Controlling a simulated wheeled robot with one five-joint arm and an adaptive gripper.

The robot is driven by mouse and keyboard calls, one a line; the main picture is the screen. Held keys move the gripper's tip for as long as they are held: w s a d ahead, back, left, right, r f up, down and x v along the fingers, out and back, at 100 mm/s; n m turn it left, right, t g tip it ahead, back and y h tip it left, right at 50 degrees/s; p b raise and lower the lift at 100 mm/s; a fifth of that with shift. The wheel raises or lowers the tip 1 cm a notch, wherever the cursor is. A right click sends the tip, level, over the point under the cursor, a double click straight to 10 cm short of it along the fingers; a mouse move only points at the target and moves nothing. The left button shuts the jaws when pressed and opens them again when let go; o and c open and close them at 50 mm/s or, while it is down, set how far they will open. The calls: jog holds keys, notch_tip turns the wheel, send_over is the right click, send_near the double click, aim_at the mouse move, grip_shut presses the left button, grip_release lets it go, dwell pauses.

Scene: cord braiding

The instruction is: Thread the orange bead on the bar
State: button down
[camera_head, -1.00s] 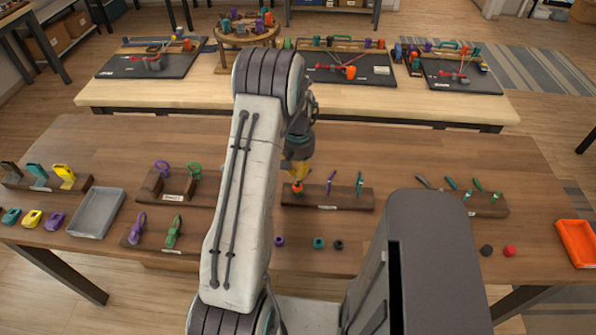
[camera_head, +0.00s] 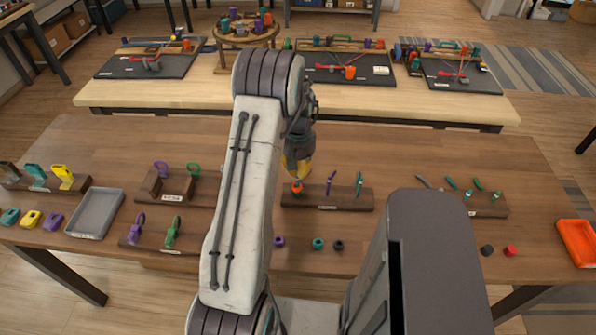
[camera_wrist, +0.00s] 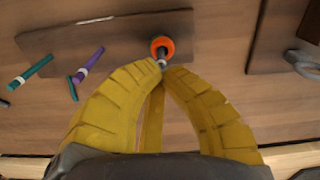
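The orange bead (camera_head: 297,187) is at the left end of the middle wooden stand (camera_head: 340,200). In the wrist view the orange bead (camera_wrist: 161,46) looks to be a ring around a dark upright bar (camera_wrist: 161,62), low near the stand (camera_wrist: 110,38). The bar's grey tip points toward the camera. My gripper (camera_wrist: 161,70) has yellow fingers that converge at the bar's tip, just short of the bead. The bead lies beyond the fingertips, not between them. How far apart the tips are is unclear. In the head view my gripper (camera_head: 298,170) is directly above the bead.
A purple bar (camera_head: 330,183) and a teal bar (camera_head: 359,185) stand on the same wooden stand. Several loose beads lie in front, including a teal one (camera_head: 318,244). Other stands, a grey tray (camera_head: 95,213) and an orange tray (camera_head: 577,242) are on the table.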

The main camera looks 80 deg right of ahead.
dwell(0.4)
jog(key=shift+d+n, duration=0.15)
jog(key=shift+n, duration=0.75)
jog(key=shift+s+d+n+b, duration=0.15)
jog(key=shift+n+b, duration=0.3)
jog(key=shift+n, duration=0.45)
jog(key=shift+f, duration=0.25)
jog(key=c, duration=1.1)
grip_release()
jog(key=shift+r, duration=0.25)
jog(key=shift+r+p, duration=1.7)
jog(key=shift+r, duration=1.15)
